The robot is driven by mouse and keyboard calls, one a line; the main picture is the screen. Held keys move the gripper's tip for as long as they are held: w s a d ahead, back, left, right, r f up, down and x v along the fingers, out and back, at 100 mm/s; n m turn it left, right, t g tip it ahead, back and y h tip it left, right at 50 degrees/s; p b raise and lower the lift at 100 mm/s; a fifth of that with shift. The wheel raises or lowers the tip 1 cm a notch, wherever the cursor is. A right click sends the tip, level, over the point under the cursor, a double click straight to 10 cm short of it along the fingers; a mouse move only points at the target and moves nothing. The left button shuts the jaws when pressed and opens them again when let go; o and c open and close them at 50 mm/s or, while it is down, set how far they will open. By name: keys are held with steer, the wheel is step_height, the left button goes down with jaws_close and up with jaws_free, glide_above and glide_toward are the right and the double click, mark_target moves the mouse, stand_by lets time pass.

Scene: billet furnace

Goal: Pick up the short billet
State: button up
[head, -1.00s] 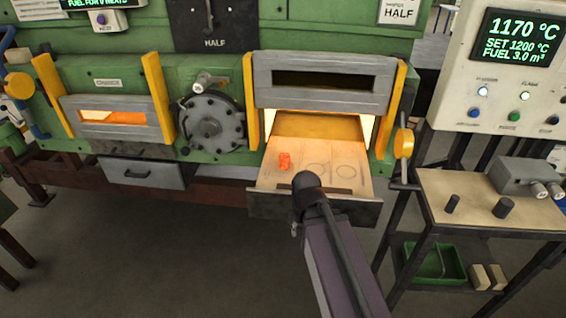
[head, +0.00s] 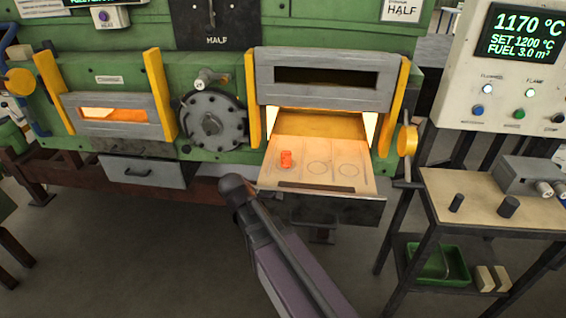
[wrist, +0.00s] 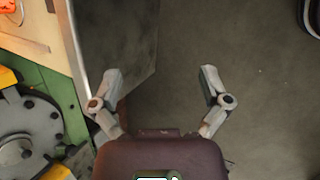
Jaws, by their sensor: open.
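A glowing orange billet (head: 286,160) stands on the pale hearth plate (head: 345,170) at the open right furnace mouth, left of two marked circles. Two dark cylinders, a narrower one (head: 455,203) and a wider one (head: 508,207), stand on the side table at right. I cannot tell for certain which of these is the short billet. My gripper (wrist: 159,75) is open and empty in the wrist view, with bare floor and a dark panel behind it. A bit of orange, likely the billet (wrist: 8,5), shows at the top left corner there. In the head view my arm hides the gripper.
The right furnace door (head: 325,92) is raised between yellow posts. A round bolted flange (head: 213,120) is left of it. The side table (head: 435,185) carries a grey device (head: 530,176), with a green bin (head: 437,262) below. Open floor lies in front.

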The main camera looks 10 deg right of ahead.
steer(key=w+a+r+n+t, duration=0.1)
steer(key=w+a+n+t, duration=0.15)
steer(key=a+n, duration=0.25)
steer(key=n+t+h+p, duration=0.1)
steer(key=n+h+p, duration=0.1)
steer(key=n+h, duration=0.4)
glide_toward(285, 154)
steer(key=s+a+m, duration=0.1)
steer(key=a, duration=0.1)
steer(key=shift+s+a+r+h, duration=0.1)
steer(key=shift+s+r+h, duration=0.2)
steer(key=shift+r, duration=0.2)
steer(key=b+x, duration=0.2)
steer(key=x, duration=0.5)
steer(key=shift+w+f+b, duration=0.25)
steer(key=shift+f+b, duration=0.05)
steer(key=shift+b, duration=0.1)
steer(key=shift+w+d, duration=0.25)
steer(key=shift+d, duration=0.25)
steer(key=shift+f, duration=0.15)
